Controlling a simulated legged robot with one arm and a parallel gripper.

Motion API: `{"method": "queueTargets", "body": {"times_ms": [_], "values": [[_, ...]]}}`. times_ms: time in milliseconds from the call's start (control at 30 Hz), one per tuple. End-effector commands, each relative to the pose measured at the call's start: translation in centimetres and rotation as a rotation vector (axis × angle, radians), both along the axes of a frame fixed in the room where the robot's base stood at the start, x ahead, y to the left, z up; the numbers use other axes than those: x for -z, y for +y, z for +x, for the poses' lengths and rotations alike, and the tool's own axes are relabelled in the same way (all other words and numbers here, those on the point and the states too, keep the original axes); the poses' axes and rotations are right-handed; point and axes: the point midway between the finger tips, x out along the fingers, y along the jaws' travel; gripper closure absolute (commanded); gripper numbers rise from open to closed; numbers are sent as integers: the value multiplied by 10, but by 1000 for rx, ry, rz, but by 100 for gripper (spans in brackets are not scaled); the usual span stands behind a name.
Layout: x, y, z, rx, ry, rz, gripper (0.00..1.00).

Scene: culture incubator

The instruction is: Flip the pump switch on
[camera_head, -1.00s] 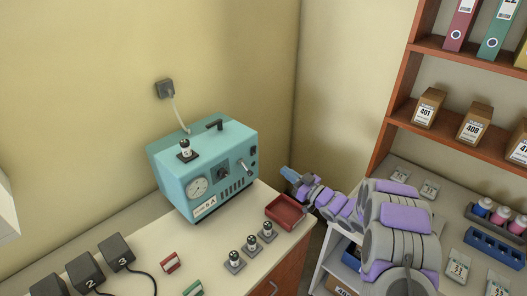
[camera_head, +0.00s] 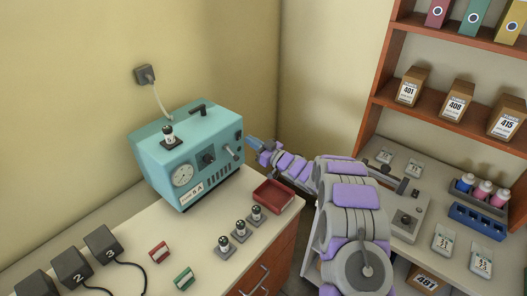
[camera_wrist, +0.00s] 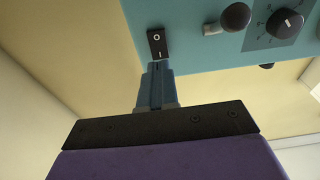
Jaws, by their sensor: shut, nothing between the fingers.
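The teal pump box (camera_head: 200,148) stands on the counter against the wall, with a dial gauge and knobs on its front. Its small black rocker switch (camera_wrist: 156,44) shows in the wrist view, marked with a white circle and a line. The switch also shows small at the right of the box's front in the head view (camera_head: 239,135). My gripper (camera_head: 254,143) is beside the box's right end. In the wrist view its blue fingers (camera_wrist: 159,68) are shut and empty, with the tips just below the switch. I cannot tell whether they touch it.
A lever (camera_head: 231,151) and a knob (camera_head: 207,155) are left of the switch. A red tray (camera_head: 272,194) lies on the counter below my arm. Several capped vials in stands (camera_head: 240,230) are in front of the box. Shelves with boxes (camera_head: 456,103) stand at right.

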Motion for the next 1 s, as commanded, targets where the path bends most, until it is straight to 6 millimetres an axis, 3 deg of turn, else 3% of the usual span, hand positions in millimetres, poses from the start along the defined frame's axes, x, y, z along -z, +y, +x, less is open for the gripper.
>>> {"method": "queueTargets", "body": {"times_ms": [100, 300, 1000], "values": [[0, 14, 10, 0, 1, -2, 100], [-2, 25, 19, 0, 1, 0, 100], [-11, 32, 26, 1, 49, -62, 100]]}}
